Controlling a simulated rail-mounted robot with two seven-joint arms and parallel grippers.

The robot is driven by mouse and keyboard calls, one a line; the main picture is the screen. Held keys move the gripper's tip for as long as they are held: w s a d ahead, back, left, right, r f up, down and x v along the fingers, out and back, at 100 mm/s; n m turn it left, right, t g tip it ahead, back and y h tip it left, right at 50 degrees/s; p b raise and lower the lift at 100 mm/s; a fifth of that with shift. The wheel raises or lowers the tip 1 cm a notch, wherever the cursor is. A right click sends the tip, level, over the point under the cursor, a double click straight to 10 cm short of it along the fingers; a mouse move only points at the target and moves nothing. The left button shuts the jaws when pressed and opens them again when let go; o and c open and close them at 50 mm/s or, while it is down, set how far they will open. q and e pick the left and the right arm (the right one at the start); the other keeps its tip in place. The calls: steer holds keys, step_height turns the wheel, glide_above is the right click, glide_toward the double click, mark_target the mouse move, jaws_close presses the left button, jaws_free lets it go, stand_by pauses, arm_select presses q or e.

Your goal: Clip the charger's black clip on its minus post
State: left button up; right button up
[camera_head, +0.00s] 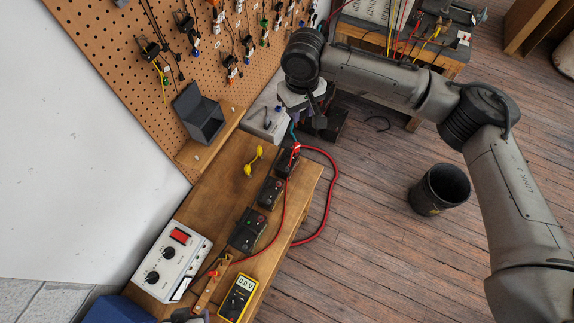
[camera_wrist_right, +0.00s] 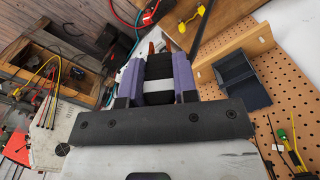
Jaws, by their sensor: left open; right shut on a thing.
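My right gripper (camera_head: 313,118) hangs above the far end of the wooden bench, near the farthest black battery-like box (camera_head: 287,160). In the right wrist view its purple fingers (camera_wrist_right: 158,72) are shut on a black clip (camera_wrist_right: 157,60) with copper-coloured tips. Beyond them a red clip (camera_wrist_right: 148,17) shows; in the head view the red clip (camera_head: 296,150) sits at the top of that far box. The black clip looks apart from the box; the minus post cannot be made out. My left gripper (camera_head: 188,315) is open at the bottom edge, partly cut off.
Two more black boxes (camera_head: 248,230) (camera_head: 270,191), a yellow multimeter (camera_head: 237,298) and a white unit with knobs (camera_head: 172,262) stand on the bench. A yellow lead (camera_head: 253,161) lies nearby. Red cable (camera_head: 333,190) loops over the bench edge. A pegboard (camera_head: 110,50) rises behind.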

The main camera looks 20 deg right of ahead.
steer(key=w+a, duration=0.1)
steer(key=w, duration=0.5)
steer(key=b, duration=0.3)
glide_above(287, 168)
step_height(287, 168, down, 16)
steer(key=shift+n, duration=0.4)
step_height(287, 168, down, 18)
steer(key=b, duration=0.8)
steer(key=shift+r+b, duration=0.15)
steer(key=shift+b, duration=0.25)
steer(key=shift+f+b, duration=0.5)
steer(key=shift+f, duration=0.3)
steer(key=shift+f, duration=0.1)
steer(key=shift+f, duration=0.15)
steer(key=shift+f+b, duration=0.8)
steer(key=shift+f, duration=0.2)
